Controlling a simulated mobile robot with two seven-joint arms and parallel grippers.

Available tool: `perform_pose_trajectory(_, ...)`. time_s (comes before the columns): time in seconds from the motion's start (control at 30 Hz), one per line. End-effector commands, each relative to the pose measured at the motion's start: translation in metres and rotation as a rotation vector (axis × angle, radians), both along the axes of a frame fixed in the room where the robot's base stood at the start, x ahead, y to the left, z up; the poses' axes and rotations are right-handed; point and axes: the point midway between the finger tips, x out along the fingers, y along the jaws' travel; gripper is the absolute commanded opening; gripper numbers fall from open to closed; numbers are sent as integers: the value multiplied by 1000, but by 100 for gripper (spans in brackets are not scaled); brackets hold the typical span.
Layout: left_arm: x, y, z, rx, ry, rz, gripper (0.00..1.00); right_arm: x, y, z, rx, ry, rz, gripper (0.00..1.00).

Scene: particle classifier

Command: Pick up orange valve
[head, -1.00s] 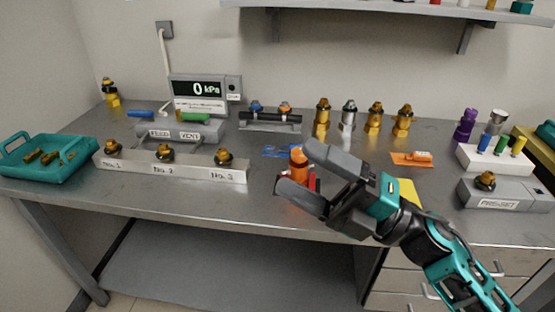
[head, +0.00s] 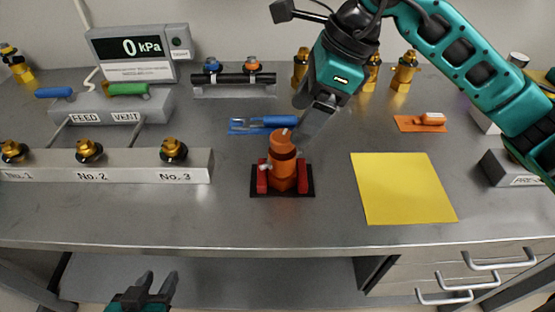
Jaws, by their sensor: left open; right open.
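The orange valve (head: 283,158) stands upright between red holders (head: 262,178) on a black base near the table's front middle. My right gripper (head: 311,112) is open. Its arm comes in from the upper right, and its fingers point down just behind and above the valve's top. I cannot tell whether a finger touches the valve, but it is not gripped. My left gripper (head: 150,284) is open and empty at the bottom left, in front of the table's front edge.
A yellow sheet (head: 402,188) lies right of the valve. A labelled block (head: 110,170) with brass fittings is to the left. A blue-handled tool (head: 268,122) lies behind the valve. Several brass cylinders (head: 403,72) stand at the back, partly behind my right arm.

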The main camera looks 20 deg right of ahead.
Motion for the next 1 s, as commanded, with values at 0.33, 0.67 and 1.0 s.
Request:
perform_pose_trajectory(0.33,-5,-2,-9,-3,13,-3,43,6,19,-47,5,2,1,80)
perform_pose_trajectory(0.67,-4,-2,-14,-4,11,-3,43,9,27,-88,7,6,1,80)
perform_pose_trajectory(1.0,-3,-1,-14,-4,7,-3,43,11,31,-99,6,1,0,80)
